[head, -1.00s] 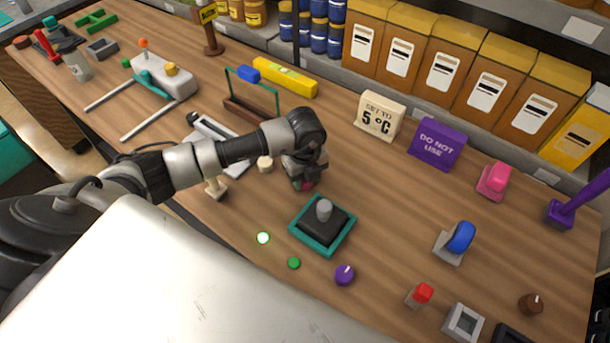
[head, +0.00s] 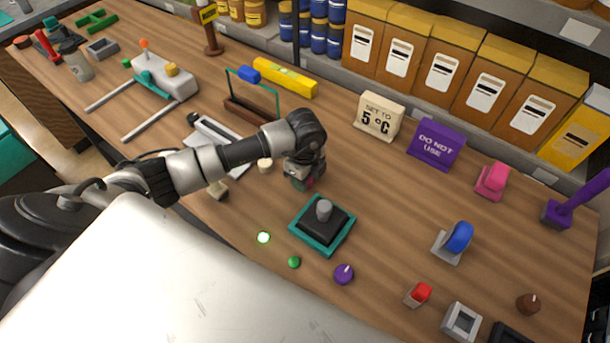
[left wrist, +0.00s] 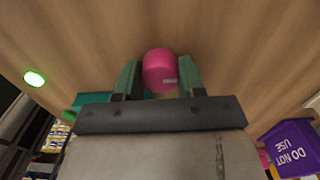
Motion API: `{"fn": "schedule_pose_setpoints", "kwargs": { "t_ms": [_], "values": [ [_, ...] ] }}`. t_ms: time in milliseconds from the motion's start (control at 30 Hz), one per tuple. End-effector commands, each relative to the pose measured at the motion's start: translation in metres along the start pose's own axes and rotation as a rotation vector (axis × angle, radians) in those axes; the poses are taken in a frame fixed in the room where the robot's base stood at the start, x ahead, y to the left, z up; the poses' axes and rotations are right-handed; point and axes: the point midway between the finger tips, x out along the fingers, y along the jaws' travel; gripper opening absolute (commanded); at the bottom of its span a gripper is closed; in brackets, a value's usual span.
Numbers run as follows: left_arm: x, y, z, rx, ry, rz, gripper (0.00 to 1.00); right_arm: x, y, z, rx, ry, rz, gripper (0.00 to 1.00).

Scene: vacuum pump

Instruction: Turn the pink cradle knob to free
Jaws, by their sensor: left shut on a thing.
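The pink knob (left wrist: 159,70) sits between the two green-padded fingers of my left gripper (left wrist: 159,80) in the left wrist view. A short pale mark shows on its face, towards the right side. My left gripper is shut on the knob. In the head view my left gripper (head: 300,184) points down at the table, and only a sliver of pink (head: 310,184) shows beside its fingers. The rest of the knob and any cradle under it are hidden by the hand. My right gripper is not in view.
A teal-edged black pad with a grey knob (head: 323,210) stands just in front of the hand. A lit green lamp (head: 263,237), a purple knob (head: 344,274) and a blue lever (head: 459,237) are nearby. The purple "DO NOT USE" sign (head: 436,144) stands to the right.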

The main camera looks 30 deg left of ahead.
Motion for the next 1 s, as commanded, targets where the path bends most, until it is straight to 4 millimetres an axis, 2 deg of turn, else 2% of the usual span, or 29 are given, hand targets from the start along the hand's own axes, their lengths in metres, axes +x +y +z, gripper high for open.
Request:
{"fn": "schedule_pose_setpoints", "kwargs": {
  "t_ms": [267,300,467,767,867,1000],
  "values": [
    [-0.003,-0.002,0.001,-0.005,-0.001,-0.007,0.16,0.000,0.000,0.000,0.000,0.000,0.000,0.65],
    [-0.003,-0.002,0.001,-0.005,-0.001,-0.007,0.41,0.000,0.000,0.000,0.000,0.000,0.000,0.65],
    [-0.002,-0.002,0.001,-0.003,0.000,-0.005,0.65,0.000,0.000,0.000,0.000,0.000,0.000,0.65],
    [-0.003,-0.001,0.000,-0.001,0.000,-0.003,0.65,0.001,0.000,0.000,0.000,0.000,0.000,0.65],
    [-0.010,-0.001,0.000,-0.002,0.000,-0.004,0.65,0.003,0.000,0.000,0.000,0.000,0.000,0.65],
    [-0.035,-0.002,0.001,-0.001,-0.001,-0.008,0.65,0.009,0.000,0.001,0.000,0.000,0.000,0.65]
  ]
}}
